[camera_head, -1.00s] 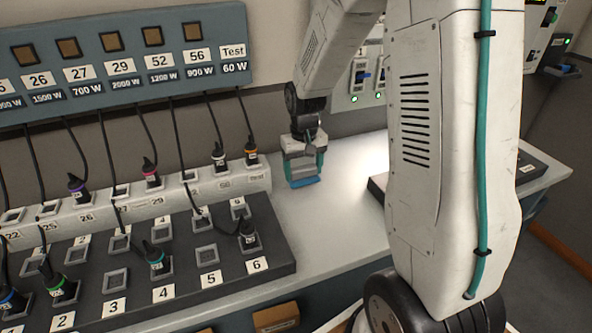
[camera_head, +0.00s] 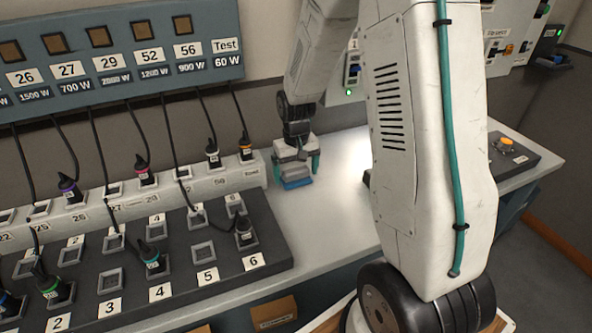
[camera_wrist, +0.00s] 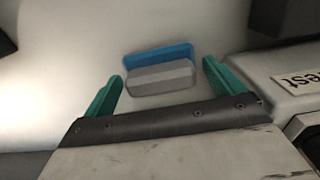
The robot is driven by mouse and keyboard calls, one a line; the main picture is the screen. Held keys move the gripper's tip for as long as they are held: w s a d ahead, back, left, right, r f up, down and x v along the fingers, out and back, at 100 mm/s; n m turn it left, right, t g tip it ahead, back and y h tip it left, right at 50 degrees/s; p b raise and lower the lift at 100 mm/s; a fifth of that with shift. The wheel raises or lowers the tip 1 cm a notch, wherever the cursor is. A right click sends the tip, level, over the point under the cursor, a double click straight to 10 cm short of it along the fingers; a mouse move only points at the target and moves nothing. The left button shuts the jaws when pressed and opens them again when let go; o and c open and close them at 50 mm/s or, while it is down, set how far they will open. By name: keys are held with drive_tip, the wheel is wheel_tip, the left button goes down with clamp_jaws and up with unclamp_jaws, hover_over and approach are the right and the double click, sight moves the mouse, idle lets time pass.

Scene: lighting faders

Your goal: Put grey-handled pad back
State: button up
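The grey-handled pad lies on the pale worktop, a blue base with a grey block handle (camera_wrist: 160,78) on top. In the head view the pad (camera_head: 297,182) sits below my gripper (camera_head: 296,168), right of the white socket strip. My gripper (camera_wrist: 163,72) is open in the wrist view. Its two green fingers stand on either side of the pad, with a gap showing on each side. The fingers do not appear to touch the handle. No marked resting place for the pad is clear in these views.
A white socket strip (camera_head: 205,188) with plugs and a dark numbered fader block (camera_head: 222,262) stand to the left. A dark box with an orange knob (camera_head: 505,146) sits at the right. Worktop (camera_head: 335,212) in front of the pad is clear. Cables hang from the wall panel (camera_head: 120,68).

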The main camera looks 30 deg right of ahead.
sight(296, 170)
wheel_tip(296, 170, up, 12)
drive_tip(key=s+a+r+n, duration=0.1)
drive_tip(key=s+a+r, duration=0.6)
drive_tip(key=s+r, duration=0.45)
drive_tip(key=s+a+n+t, duration=0.1)
drive_tip(key=s+a, duration=0.2)
drive_tip(key=s, duration=1.2)
drive_tip(key=shift+a, duration=0.4)
drive_tip(key=shift+f, duration=0.1)
